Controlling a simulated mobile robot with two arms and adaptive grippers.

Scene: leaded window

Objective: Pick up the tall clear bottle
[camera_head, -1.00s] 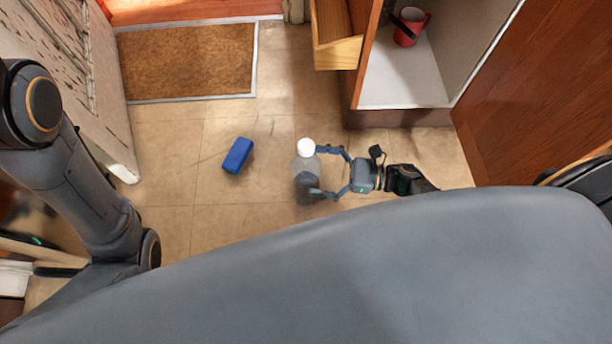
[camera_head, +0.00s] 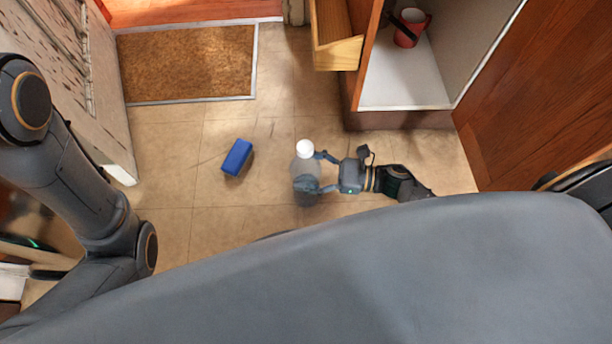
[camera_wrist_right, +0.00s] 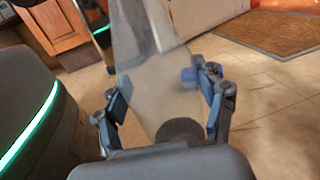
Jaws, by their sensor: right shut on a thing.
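The tall clear bottle (camera_head: 307,168) with a white cap stands upright on the tiled floor in the head view. My right gripper (camera_head: 309,172) reaches it from the right and is shut on its body, one finger on each side. In the right wrist view the clear bottle (camera_wrist_right: 158,70) fills the space between the fingers of my right gripper (camera_wrist_right: 160,102), and its top is cut off by the frame. My left arm is at the left of the head view, but its gripper does not show.
A blue block (camera_head: 237,157) lies on the floor left of the bottle. A brown doormat (camera_head: 187,62) lies behind it. An open drawer (camera_head: 338,53) and a cabinet holding a red mug (camera_head: 411,27) stand at the back right. Bare floor surrounds the bottle.

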